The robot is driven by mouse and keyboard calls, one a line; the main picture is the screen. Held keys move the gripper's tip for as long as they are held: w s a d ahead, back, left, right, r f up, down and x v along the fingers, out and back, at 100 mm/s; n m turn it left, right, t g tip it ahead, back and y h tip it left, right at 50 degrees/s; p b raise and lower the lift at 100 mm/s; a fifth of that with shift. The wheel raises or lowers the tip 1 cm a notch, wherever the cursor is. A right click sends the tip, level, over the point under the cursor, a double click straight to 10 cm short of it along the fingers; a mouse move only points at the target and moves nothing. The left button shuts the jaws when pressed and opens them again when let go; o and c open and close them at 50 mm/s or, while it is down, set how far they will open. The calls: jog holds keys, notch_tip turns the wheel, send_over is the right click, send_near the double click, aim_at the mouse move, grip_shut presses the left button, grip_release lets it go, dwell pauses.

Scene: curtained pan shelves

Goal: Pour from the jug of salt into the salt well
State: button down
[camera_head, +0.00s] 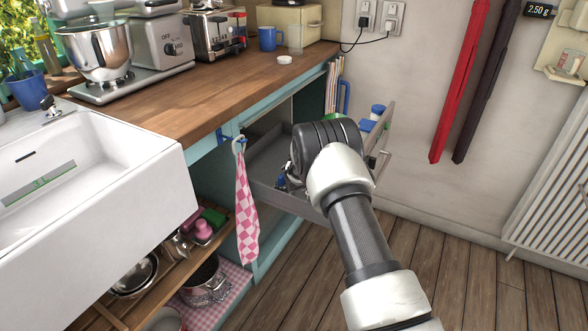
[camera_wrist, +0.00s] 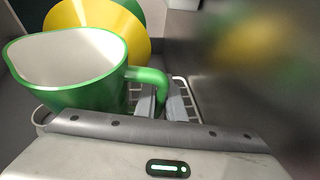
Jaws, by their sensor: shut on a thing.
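A green jug (camera_wrist: 85,85) with a pale inside fills the left of the wrist view, its opening facing up toward the camera. My gripper (camera_wrist: 162,103) is shut on the jug's green handle (camera_wrist: 150,75). In the head view my arm reaches into an open grey drawer (camera_head: 265,165), and my gripper and most of the jug are hidden behind my wrist. I see no salt in the jug's visible inside. I cannot make out the salt well for sure.
A yellow and green round thing (camera_wrist: 125,25) is just behind the jug. Blue and white containers (camera_head: 377,112) stand at the drawer's far right. A pink checked towel (camera_head: 246,205) hangs at its left. A wooden counter (camera_head: 220,95) is above; a white sink (camera_head: 90,190) lies left.

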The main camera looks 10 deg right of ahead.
jog(key=shift+w+d, duration=0.1)
jog(key=shift+w, duration=0.15)
jog(key=shift+r, duration=1.55)
